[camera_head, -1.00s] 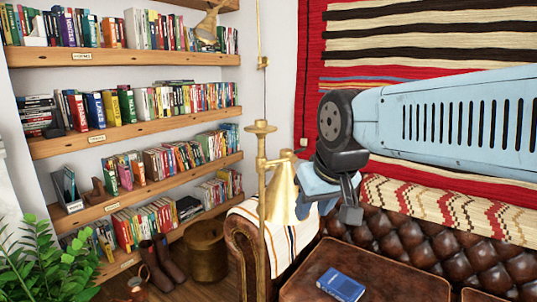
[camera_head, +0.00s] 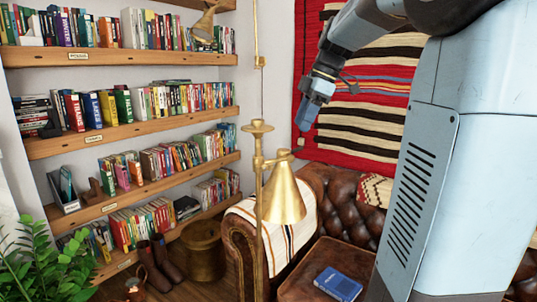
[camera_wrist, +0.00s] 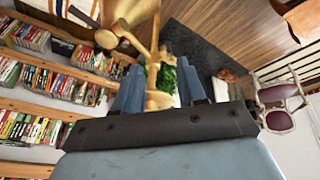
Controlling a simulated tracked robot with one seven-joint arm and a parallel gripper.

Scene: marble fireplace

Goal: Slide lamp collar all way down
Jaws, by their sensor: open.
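The brass floor lamp has a thin upright pole (camera_head: 260,225) left of centre in the head view. A brass collar (camera_head: 258,162) on the pole carries a short arm and a cone shade (camera_head: 285,196) hanging to the right. A cup-like brass fitting (camera_head: 257,128) sits just above the collar. My gripper (camera_head: 304,121) is up and to the right of the collar, pointing down, apart from it in the head view. In the wrist view my gripper (camera_wrist: 160,78) is open, with brass lamp parts (camera_wrist: 157,98) showing between and beyond the fingers. Their exact distance is unclear.
A brown leather sofa (camera_head: 341,208) with a striped throw stands behind the lamp. A leather ottoman (camera_head: 300,287) bears a blue book (camera_head: 338,284). Bookshelves (camera_head: 130,135) fill the left wall. A green plant (camera_head: 45,255) is at lower left. A striped rug (camera_head: 365,115) hangs behind my arm.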

